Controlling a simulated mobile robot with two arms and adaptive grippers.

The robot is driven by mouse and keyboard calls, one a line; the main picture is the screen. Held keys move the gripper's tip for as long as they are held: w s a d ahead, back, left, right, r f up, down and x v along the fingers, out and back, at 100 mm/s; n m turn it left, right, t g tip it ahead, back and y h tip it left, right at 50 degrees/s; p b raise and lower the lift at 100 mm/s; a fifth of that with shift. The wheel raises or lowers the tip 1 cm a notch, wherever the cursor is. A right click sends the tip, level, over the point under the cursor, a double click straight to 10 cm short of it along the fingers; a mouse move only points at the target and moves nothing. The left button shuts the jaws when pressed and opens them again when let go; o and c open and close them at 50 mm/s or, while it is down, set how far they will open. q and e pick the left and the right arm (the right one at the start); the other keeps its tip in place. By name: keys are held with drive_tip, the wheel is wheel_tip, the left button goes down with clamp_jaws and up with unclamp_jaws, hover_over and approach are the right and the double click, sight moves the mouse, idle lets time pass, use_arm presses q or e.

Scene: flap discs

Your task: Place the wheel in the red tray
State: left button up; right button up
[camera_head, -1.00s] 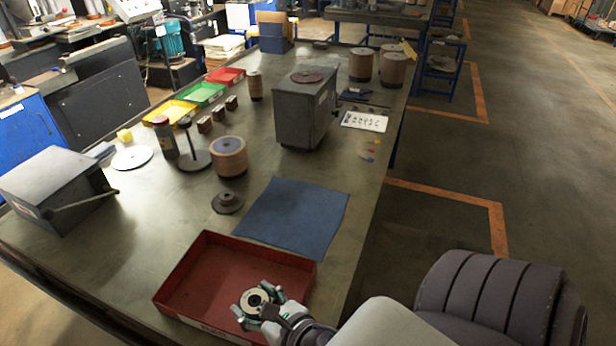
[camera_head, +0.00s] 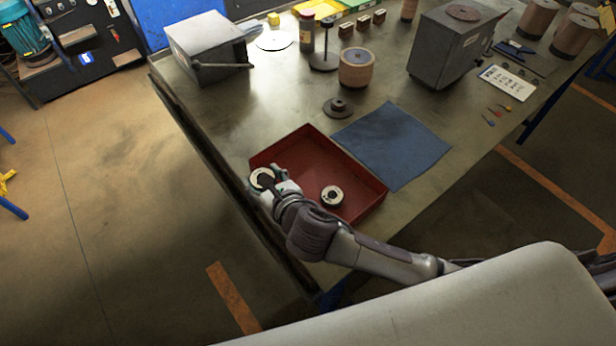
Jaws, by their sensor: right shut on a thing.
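My right gripper (camera_head: 264,180) is shut on a wheel, a small pale ring with a dark centre (camera_head: 261,177). It holds the wheel at the near left corner of the red tray (camera_head: 370,178), by the rim. I cannot tell how high the wheel is above the rim. A second, similar ring-shaped wheel (camera_head: 332,196) lies inside the tray near its front right corner. Part of the tray's front wall is hidden by my right gripper and wrist. My left gripper is not in view.
A blue mat (camera_head: 392,145) lies right behind the tray. A dark hubbed disc (camera_head: 338,107) and a brown drum (camera_head: 357,70) stand behind it. A grey box with a lever (camera_head: 208,48) is at the far left. The table's left edge is near the gripper; tabletop left of the tray is clear.

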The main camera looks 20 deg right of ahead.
drive_tip(key=p, duration=0.1)
hover_over(294, 179)
drive_tip(key=f, duration=0.6)
drive_tip(key=shift+w+a+f, duration=0.2)
drive_tip(key=shift+f, duration=2.05)
drive_tip(key=o, duration=1.2)
drive_tip(key=shift+f, duration=0.15)
drive_tip(key=shift+o, duration=0.2)
drive_tip(key=shift+d, duration=0.1)
drive_tip(key=shift+r, duration=0.2)
drive_tip(key=shift+s+d, duration=0.1)
drive_tip(key=shift+s, duration=0.15)
drive_tip(key=v, duration=1.1)
drive_tip(key=shift+s+r+b, duration=0.2)
drive_tip(key=shift+s+b, duration=0.05)
drive_tip(key=shift+b, duration=0.1)
